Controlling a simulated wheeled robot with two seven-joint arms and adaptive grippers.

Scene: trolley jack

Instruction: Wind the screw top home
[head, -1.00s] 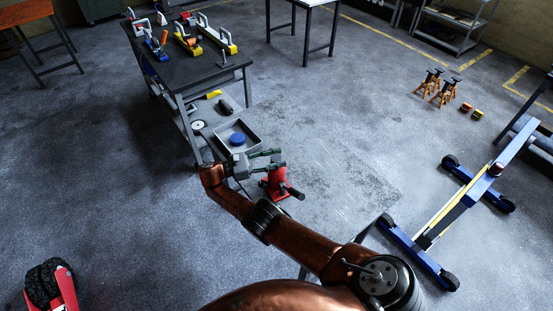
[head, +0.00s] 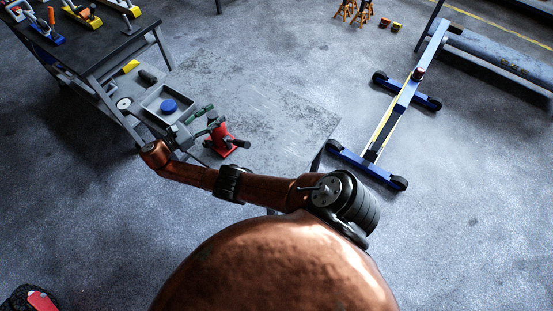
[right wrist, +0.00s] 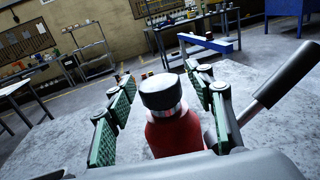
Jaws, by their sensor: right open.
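A red bottle jack (head: 223,143) stands on a grey worktop, with a dark lever sticking out to the right. In the right wrist view its red body (right wrist: 174,134) stands upright, topped by a silver neck and a black screw top (right wrist: 160,91). My right gripper (head: 212,117) is open beside the jack in the head view. In the right wrist view the green-padded fingers (right wrist: 165,102) stand on either side of the top and neck, with gaps on both sides. I cannot tell from here how far the top is screwed down. My left gripper is not in view.
A grey tray (head: 148,108) holding a blue round piece (head: 169,106) lies close left of the gripper. The jack's handle (right wrist: 285,76) rises at the right in the wrist view. The worktop (head: 285,112) right of the jack is clear. A blue wheeled frame (head: 402,100) stands farther right.

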